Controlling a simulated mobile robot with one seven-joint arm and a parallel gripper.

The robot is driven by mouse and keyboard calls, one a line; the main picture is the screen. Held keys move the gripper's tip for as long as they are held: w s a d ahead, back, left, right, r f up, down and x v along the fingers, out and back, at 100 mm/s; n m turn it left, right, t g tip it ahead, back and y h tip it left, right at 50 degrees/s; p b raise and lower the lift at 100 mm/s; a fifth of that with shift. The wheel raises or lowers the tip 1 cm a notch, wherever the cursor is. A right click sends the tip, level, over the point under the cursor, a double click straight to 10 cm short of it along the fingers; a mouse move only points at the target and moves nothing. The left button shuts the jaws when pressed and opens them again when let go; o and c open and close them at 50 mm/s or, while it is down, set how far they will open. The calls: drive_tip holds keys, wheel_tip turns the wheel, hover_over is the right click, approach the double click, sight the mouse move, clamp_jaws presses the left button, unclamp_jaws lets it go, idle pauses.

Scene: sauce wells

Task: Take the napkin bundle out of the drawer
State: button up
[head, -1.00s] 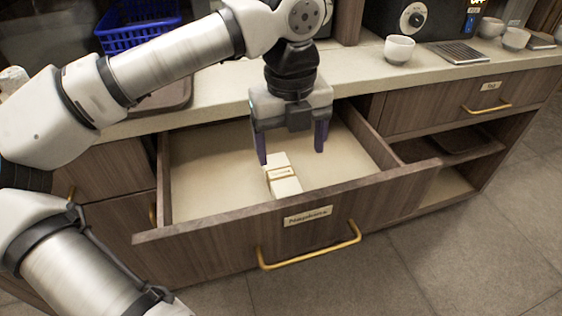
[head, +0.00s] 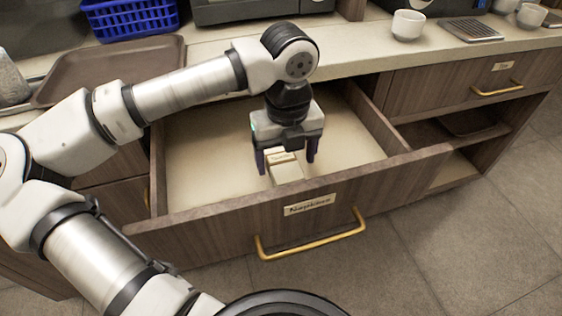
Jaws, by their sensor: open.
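The napkin bundle (head: 286,171) is a small cream block with a lighter band, lying on the floor of the open drawer (head: 205,180) near its front panel. The drawer front carries a label reading "Napkins" and a brass handle (head: 312,243). My gripper (head: 287,168) points down inside the drawer. Its two dark fingers are open, one to the left and one to the right of the bundle, with a gap visible on the right side. The far end of the bundle is partly hidden under the gripper. I cannot tell whether the left finger touches it.
The counter above holds a brown tray (head: 110,70), a blue basket (head: 130,20), a white cup (head: 408,24) and a drip grate (head: 470,28). A closed drawer (head: 450,85) and an open shelf (head: 465,125) lie to the right. The rest of the open drawer is empty.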

sight(286, 169)
drive_tip(key=shift+f, duration=1.9)
drive_tip(key=c, duration=1.1)
drive_tip(key=shift+r, duration=0.1)
